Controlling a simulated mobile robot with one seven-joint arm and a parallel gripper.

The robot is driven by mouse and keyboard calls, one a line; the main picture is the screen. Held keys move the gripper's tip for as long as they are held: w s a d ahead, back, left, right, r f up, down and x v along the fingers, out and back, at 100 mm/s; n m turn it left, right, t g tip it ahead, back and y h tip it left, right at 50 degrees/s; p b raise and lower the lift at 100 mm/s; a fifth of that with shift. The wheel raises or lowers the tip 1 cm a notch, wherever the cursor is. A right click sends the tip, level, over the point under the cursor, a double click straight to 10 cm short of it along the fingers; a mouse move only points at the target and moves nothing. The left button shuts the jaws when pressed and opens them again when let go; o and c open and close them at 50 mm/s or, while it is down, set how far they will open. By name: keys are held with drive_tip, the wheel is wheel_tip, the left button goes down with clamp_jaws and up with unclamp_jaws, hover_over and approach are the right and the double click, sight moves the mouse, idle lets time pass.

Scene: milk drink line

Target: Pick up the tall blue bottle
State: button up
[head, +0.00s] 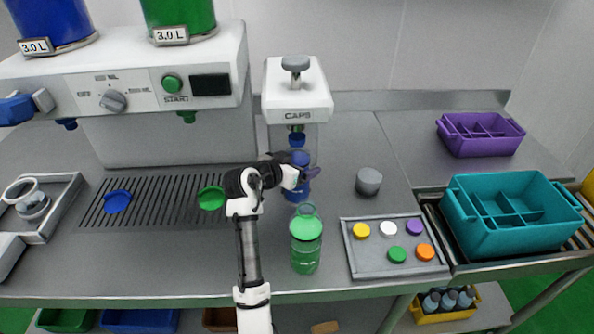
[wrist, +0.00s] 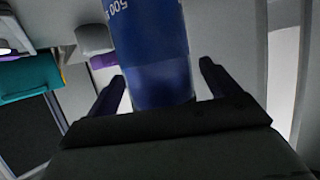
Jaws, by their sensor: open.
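The tall blue bottle (head: 299,172) stands upright below the white CAPS machine, behind the green bottle, partly hidden by my gripper in the head view. In the wrist view the blue bottle (wrist: 148,50) fills the middle, with "500" printed on it. My gripper (head: 306,178) is at the bottle's height. Its fingers (wrist: 162,92) are open, one on each side of the bottle. I cannot tell whether either finger touches it.
A green bottle (head: 305,240) stands close in front of the blue one. A grey cup (head: 368,181) and a tray (head: 369,268) of coloured caps are to the right. A teal crate (head: 480,244) and a purple crate (head: 470,147) are further right. The CAPS machine (head: 297,98) stands behind.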

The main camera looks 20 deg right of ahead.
drive_tip(key=c, duration=1.3)
drive_tip(key=shift+r, duration=0.1)
drive_tip(key=shift+c, duration=0.9)
drive_tip(key=shift+r, duration=0.1)
